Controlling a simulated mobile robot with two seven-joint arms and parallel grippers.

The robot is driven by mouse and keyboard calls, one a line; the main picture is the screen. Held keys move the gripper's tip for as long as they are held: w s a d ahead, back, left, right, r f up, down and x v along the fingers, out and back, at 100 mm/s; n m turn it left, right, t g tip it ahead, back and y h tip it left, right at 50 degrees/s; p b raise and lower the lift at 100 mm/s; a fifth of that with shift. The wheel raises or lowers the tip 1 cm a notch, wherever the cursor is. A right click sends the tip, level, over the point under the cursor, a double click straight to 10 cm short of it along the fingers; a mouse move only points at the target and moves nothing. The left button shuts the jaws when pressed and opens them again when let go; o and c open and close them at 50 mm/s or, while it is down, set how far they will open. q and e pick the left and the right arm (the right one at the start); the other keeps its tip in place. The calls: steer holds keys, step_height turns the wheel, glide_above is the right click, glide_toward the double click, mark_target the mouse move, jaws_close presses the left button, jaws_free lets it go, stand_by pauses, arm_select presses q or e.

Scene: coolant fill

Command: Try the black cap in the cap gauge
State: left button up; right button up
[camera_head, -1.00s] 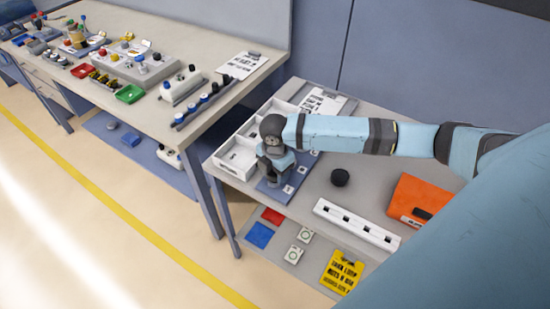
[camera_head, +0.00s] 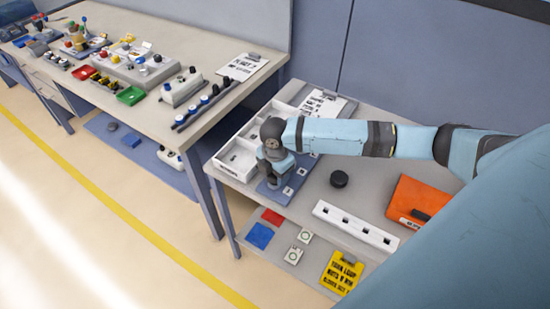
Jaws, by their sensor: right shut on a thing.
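My right gripper (camera_head: 270,178) points down over a blue board with small white squares (camera_head: 291,181) on the grey side table. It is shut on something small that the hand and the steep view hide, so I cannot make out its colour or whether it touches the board. A white strip with several dark square holes (camera_head: 352,227) lies near the table's front edge. I cannot tell which fixture is the cap gauge. My left gripper is not in view.
A white divided tray (camera_head: 233,157) lies left of and behind the gripper, with a clipboard (camera_head: 328,105) behind it. An orange case (camera_head: 413,203) lies at the right. A yellow sign (camera_head: 342,272) and coloured squares lie on the lower shelf. A longer workbench (camera_head: 190,58) stands left.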

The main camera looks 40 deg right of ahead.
steer(key=shift+f, duration=0.55)
steer(key=o, duration=1)
step_height(320, 180, up, 14)
steer(key=shift+f+b, duration=0.1)
steer(key=shift+b, duration=0.2)
